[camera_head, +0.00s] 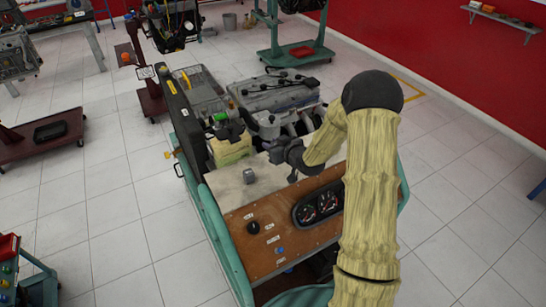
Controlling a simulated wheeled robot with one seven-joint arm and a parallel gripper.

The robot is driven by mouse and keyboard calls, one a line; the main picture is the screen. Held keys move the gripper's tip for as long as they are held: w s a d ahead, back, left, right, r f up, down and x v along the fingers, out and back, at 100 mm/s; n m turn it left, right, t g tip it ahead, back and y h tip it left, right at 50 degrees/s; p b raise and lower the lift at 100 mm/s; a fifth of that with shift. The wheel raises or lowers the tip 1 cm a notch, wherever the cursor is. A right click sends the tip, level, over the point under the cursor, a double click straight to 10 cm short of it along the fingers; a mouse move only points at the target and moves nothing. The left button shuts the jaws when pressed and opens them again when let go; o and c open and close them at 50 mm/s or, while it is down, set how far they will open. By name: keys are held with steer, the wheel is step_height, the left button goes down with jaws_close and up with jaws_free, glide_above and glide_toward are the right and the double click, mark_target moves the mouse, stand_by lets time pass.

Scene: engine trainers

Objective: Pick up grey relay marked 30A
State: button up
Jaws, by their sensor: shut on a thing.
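A small grey block (249,176) sits on the pale top of the engine trainer, behind the brown instrument panel. It looks like a relay, but no 30A marking can be read at this size. My gripper (292,178) is low over the same pale top, to the right of this block and apart from it. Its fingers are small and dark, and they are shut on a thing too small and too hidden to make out.
The brown panel (283,237) carries gauges (318,204) and a black knob (253,227). A dark upright panel (181,115) borders the trainer's left side.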

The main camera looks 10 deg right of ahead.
step_height(320, 180, up, 3)
steer(key=shift+r+b, duration=0.1)
steer(key=shift+b, duration=0.25)
